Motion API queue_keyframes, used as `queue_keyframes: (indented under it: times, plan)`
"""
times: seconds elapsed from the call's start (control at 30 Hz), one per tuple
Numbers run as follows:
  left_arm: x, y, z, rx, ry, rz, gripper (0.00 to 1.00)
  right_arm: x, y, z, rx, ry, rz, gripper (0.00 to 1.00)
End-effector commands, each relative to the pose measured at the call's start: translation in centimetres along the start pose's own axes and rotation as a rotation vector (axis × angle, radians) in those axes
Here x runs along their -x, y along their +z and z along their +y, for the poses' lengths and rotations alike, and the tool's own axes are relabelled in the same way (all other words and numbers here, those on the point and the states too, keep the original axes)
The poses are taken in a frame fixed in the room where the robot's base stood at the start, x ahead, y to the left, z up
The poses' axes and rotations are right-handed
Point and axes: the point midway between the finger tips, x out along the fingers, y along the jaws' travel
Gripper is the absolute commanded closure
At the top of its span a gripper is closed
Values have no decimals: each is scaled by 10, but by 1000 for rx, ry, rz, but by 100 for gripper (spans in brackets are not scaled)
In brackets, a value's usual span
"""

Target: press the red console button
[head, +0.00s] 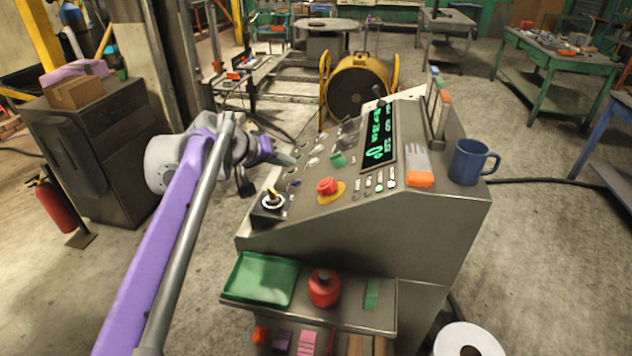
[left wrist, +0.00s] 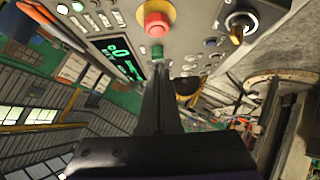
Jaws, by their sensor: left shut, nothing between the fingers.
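The red console button (head: 327,187) is a red mushroom knob on a yellow base on the sloped grey console panel (head: 300,212). In the left wrist view the red button (left wrist: 157,20) is at the top centre, just beyond the fingertips. My left gripper (head: 288,160) is at the left edge of the panel, up and left of the button in the head view. Its fingers (left wrist: 158,72) are shut with nothing between them. I see a gap between the fingertips and the button in the head view. My right gripper is not in view.
A blue mug (head: 470,162) stands on the console's right. A shelf below holds a green tray (head: 262,280) and a red canister (head: 324,288).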

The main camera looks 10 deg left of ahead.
Motion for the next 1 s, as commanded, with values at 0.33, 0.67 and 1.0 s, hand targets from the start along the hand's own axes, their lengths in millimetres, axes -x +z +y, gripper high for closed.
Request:
queue_keyframes:
  times: [0.33,0.67,1.0]
  plan:
    - [-1,-4,0,4,4,5,100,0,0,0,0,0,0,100]
    - [-34,-3,0,2,5,2,100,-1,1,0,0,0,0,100]
    - [-105,-4,1,2,5,3,100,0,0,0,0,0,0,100]
